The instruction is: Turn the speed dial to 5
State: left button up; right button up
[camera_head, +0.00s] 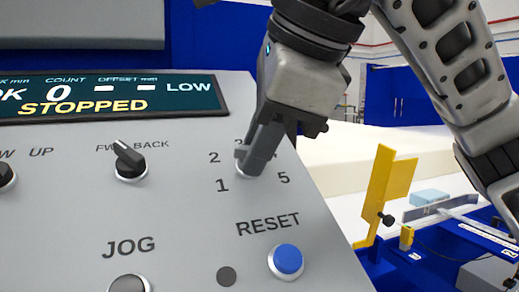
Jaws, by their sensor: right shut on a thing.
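The speed dial (245,168) sits on the grey control panel (180,200), ringed by printed numbers of which 1, 2 and 5 read clearly; 3 and 4 are partly covered. My right gripper (248,158) comes down from the upper right and is shut on the dial. Its fingers hide most of the knob, so I cannot tell which number the dial points to. My left gripper is not in view.
A display (110,97) reads STOPPED, count 0, LOW. A black FWD/BACK knob (130,162) is left of the dial, and a blue RESET button (287,261) is below it. A yellow bracket (378,190) stands beyond the panel's right edge.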

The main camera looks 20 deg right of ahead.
jog(key=shift+m, duration=0.7)
jog(key=shift+m+t+b, duration=0.3)
jog(key=shift+m+b, duration=0.05)
jog(key=shift+m, duration=0.35)
jog(key=o, duration=0.7)
jog(key=shift+c, duration=0.2)
jog(key=shift+s, duration=0.1)
